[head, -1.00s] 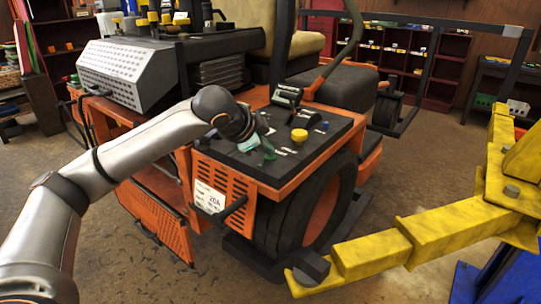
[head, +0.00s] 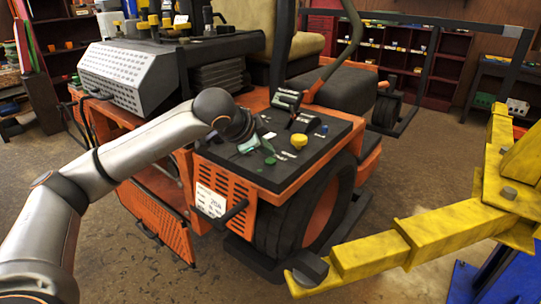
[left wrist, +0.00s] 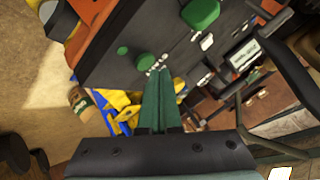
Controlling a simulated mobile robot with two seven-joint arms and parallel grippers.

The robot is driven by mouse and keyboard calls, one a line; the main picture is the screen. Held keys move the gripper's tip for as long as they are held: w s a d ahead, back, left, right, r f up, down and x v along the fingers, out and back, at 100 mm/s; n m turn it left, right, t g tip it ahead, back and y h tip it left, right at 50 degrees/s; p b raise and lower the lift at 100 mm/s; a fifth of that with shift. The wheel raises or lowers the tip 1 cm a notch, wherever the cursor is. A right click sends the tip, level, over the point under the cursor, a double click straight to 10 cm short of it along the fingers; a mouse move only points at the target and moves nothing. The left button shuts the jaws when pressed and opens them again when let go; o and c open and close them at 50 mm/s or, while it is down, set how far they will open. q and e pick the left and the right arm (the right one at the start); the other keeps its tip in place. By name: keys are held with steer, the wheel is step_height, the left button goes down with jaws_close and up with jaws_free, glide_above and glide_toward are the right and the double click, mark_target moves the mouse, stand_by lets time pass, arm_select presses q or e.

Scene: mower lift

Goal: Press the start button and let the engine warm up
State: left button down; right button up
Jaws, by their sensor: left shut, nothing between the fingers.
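The orange mower's black control panel (head: 290,150) faces me at the middle of the head view. A small green button (head: 270,160) sits near its front edge, and a yellow knob (head: 299,141) stands to the right. My left gripper (head: 250,145) is over the panel's left part, shut and empty, just left of that green button. In the left wrist view, the shut green fingers (left wrist: 160,72) point at the panel. Several green controls show there: one close to the fingertips (left wrist: 145,61), a larger one above (left wrist: 201,13). I cannot tell whether the fingertips touch the panel. Labels are unreadable.
A yellow lift arm (head: 380,248) reaches from the right toward the mower's black wheel (head: 285,215). A lever and a small display (head: 289,97) stand at the panel's back. Open floor lies at the front left.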

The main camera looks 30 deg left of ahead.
mark_target(267, 162)
arm_select(q)
steer(key=shift+r, duration=0.1)
step_height(267, 162, up, 3)
steer(key=p, duration=0.3)
steer(key=shift+r+p, duration=0.15)
steer(key=shift+p, duration=0.15)
steer(key=shift+r+p, duration=0.6)
steer(key=shift+r, duration=0.3)
steer(key=shift+f, duration=0.1)
